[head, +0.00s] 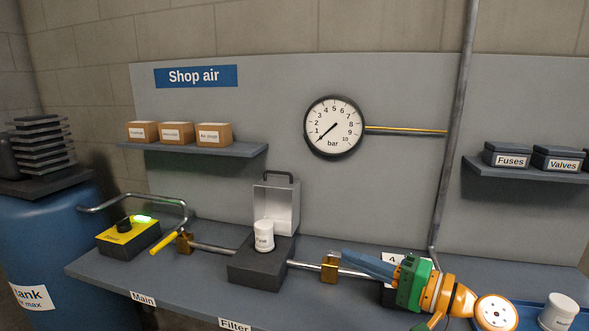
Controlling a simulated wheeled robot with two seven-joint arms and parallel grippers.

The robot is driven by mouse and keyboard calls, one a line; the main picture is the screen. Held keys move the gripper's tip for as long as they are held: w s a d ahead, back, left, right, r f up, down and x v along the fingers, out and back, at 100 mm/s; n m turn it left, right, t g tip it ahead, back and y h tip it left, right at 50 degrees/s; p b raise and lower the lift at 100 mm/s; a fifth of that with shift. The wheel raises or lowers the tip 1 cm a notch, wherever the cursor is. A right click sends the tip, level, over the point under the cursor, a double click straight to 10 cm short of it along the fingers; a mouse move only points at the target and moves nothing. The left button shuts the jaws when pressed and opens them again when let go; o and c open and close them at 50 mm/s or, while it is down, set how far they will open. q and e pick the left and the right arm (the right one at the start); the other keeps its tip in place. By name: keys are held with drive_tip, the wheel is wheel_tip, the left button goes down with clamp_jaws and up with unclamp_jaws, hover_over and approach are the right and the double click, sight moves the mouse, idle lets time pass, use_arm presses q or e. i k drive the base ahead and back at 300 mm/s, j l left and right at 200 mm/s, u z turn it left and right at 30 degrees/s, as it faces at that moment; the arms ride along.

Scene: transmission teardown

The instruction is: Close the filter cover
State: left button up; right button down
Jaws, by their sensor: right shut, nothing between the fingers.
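The filter cover (276,200) is a light grey metal box with a dark handle on top. It stands upright and raised at the back of the dark filter base (258,270), so the housing is open. A white filter cartridge (264,236) stands upright on the base in front of the cover. My right gripper (346,258) has blue fingers and a green body. It is shut and empty, pointing left, to the right of the filter base and apart from the cover. My left gripper is not in view.
A pipe with brass valves (330,268) runs along the bench on both sides of the filter base. A yellow box (127,236) with a green light stands left. A white canister (558,312) stands at the lower right. A pressure gauge (334,126) hangs above.

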sight(277, 200)
drive_tip(key=i, duration=1.2)
